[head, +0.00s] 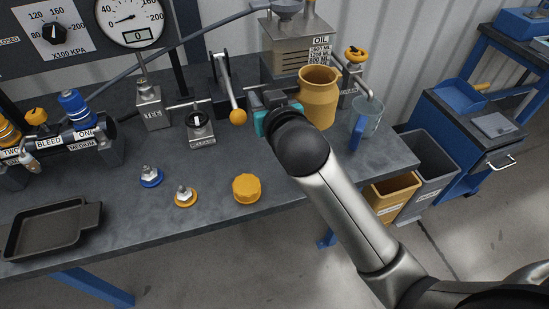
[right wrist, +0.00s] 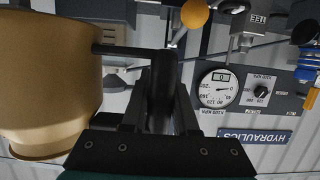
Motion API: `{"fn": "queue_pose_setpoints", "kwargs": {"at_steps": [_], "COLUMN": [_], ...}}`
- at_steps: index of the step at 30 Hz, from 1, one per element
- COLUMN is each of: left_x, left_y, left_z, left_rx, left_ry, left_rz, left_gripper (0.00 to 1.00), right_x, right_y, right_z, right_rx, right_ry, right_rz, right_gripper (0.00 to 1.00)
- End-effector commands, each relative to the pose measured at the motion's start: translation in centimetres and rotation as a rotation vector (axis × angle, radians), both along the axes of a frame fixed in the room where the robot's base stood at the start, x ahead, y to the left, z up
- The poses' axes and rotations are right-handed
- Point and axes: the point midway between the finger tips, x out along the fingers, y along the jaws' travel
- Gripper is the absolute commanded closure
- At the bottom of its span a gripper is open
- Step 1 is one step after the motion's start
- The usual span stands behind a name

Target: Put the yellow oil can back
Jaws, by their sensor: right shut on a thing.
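The yellow oil can (head: 318,100) is upright with an open mouth, in front of the oil tank in the head view. In the right wrist view the can (right wrist: 45,85) fills the left side, upside down in that picture. My right gripper (head: 272,103) is left of the can and shut on its dark handle (right wrist: 163,85), which stands between the fingers. The can's base is partly hidden, so I cannot tell whether it touches the bench. A yellow cap (head: 246,188) lies on the bench. My left gripper is not in view.
The oil tank (head: 300,45) stands behind the can. A clear jug with a blue handle (head: 366,118) is close to its right. A lever with a yellow ball (head: 238,116) is to the left. The dark bench (head: 220,225) has free room in front.

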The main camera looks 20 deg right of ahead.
Motion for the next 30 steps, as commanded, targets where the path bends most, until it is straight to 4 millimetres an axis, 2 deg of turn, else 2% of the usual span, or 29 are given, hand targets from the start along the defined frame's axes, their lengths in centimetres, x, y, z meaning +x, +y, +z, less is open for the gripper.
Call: {"fn": "queue_pose_setpoints", "kwargs": {"at_steps": [1,6,12,20,27,30], "left_x": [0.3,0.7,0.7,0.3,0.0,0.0], "left_y": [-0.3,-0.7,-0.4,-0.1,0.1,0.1], "left_z": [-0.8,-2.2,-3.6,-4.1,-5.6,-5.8], "left_rx": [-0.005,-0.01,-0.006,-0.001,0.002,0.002], "left_ry": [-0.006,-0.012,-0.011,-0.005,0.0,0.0], "left_rz": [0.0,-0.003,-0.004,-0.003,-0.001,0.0], "left_gripper": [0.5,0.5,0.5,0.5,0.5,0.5], "right_x": [0.0,0.0,0.0,0.0,0.0,0.1], "right_y": [-0.1,-0.1,0.0,0.0,0.0,0.0], "right_z": [-1.8,-6.1,-10.1,-11.9,-15.2,-15.9], "right_rx": [-0.005,-0.005,-0.005,-0.003,-0.003,-0.002], "right_ry": [0.0,-0.001,-0.004,-0.006,-0.004,-0.006], "right_rz": [-0.001,0.0,0.001,0.001,0.001,0.002], "right_gripper": [1.0,1.0,1.0,1.0,1.0,1.0]}}
